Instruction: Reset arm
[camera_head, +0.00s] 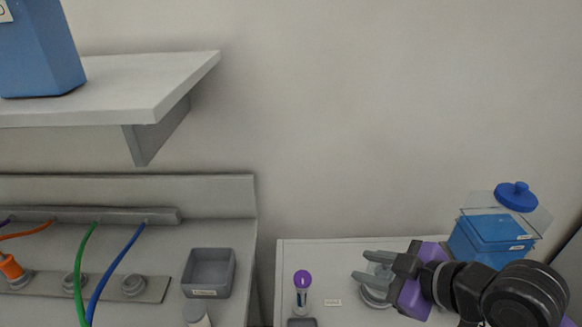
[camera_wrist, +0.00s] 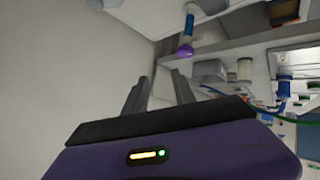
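My gripper (camera_head: 361,266) is at the lower right of the head view, over the right-hand cabinet top, with its fingers pointing left. Its two fingers are apart with nothing between them. In the wrist view my gripper (camera_wrist: 160,85) also shows two separated fingers with an empty gap. A round grey metal piece (camera_head: 374,294) lies behind and below the fingers, partly hidden by them. I cannot tell its distance from the fingers.
A purple-topped vial (camera_head: 302,283) stands left of my gripper. A blue container (camera_head: 487,240) with a clear lid and blue knob stands behind my arm. A grey bin (camera_head: 208,271), cables and a shelf (camera_head: 150,85) are at left. The wall space above is clear.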

